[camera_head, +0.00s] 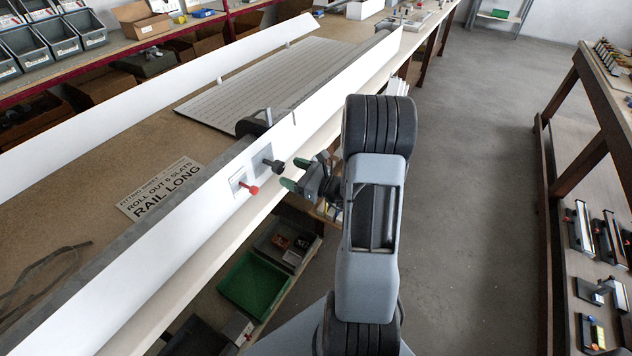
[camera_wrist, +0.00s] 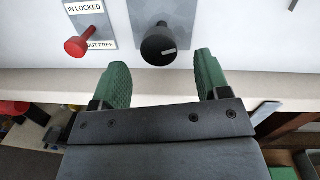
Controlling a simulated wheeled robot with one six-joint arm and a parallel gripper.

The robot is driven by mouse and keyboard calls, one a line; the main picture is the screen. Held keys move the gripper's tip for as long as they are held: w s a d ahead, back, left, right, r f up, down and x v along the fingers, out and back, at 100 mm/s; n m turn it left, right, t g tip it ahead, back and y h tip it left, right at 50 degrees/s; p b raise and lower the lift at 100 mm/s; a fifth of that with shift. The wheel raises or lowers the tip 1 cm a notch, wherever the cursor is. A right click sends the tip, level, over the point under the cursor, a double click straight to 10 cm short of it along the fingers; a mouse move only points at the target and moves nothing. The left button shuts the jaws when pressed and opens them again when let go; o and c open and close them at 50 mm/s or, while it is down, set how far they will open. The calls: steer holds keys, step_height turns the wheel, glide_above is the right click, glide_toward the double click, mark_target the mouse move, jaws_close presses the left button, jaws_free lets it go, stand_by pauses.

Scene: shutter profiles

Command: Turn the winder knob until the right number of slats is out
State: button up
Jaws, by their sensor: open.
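The black winder knob (camera_wrist: 159,46) sits on a grey plate on the white rail, with a small white mark on its face. It also shows in the head view (camera_head: 275,164). My gripper (camera_wrist: 160,78) is open, its green fingertips to either side of and just below the knob, not closed on it. In the head view my gripper (camera_head: 296,174) is close to the rail front. A red knob (camera_wrist: 76,46) is to the left, beside a label reading "IN LOCKED" and "OUT FREE". The slatted shutter (camera_head: 270,82) lies on the bench behind the rail.
A sign (camera_head: 160,187) on the bench reads "ROLL OUT 6 SLATS RAIL LONG". A long white rail (camera_head: 150,95) lies farther back. A green tray (camera_head: 254,284) is on the shelf below. The grey floor (camera_head: 470,150) to the right is clear.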

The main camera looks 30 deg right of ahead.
steer(key=b+v, duration=0.1)
steer(key=v, duration=0.7)
steer(key=shift+s+d, duration=0.2)
steer(key=shift+s, duration=0.15)
steer(key=s+a+f+n+g+h, duration=0.3)
steer(key=s+a+n+g, duration=0.7)
steer(key=n+g, duration=0.7)
steer(key=a+r+n+t+h, duration=0.4)
steer(key=a+r+n+h, duration=0.1)
steer(key=r+n, duration=0.5)
steer(key=shift+w+a+r+n+h, duration=0.3)
steer(key=shift+w+a+n+h, duration=0.1)
steer(key=shift+a+n, duration=0.5)
